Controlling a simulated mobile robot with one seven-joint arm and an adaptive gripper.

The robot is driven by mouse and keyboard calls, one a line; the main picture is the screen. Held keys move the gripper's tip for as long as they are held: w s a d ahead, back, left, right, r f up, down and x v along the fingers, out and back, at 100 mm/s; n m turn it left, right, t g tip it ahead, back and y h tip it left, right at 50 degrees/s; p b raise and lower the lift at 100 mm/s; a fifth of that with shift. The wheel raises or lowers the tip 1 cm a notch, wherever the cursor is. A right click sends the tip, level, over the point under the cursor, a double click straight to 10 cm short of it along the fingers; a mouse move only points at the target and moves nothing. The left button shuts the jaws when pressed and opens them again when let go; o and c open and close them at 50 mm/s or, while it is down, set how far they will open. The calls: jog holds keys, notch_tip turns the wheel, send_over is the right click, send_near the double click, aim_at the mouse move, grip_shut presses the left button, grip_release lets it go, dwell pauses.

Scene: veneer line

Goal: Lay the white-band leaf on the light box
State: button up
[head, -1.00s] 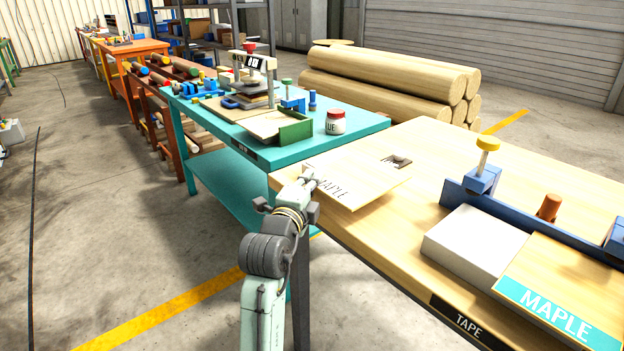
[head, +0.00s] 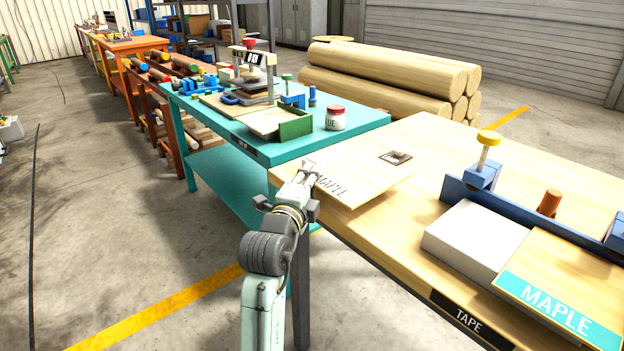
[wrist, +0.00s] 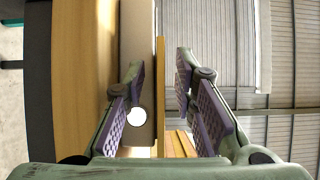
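A thin, pale wooden leaf marked MAPLE (head: 362,184) lies at the left corner of the tape table in the head view, its near edge by the table's edge. No white band can be made out on it. My gripper (head: 308,168) is at its left end. In the wrist view, a thin wooden edge (wrist: 160,90) stands between the fingers of my gripper (wrist: 161,75), with gaps on both sides, so the gripper looks open around it.
A blue fence (head: 530,213) with a yellow-topped clamp (head: 488,148) stands behind the white box. A teal table (head: 345,145) with a press and a red-lidded jar (head: 336,119) stands beyond.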

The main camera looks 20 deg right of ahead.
jog(key=shift+r+p, duration=0.3)
jog(key=shift+p, duration=0.1)
jog(key=b+v, duration=0.4)
jog(key=v, duration=0.8)
jog(key=shift+a+f, duration=0.1)
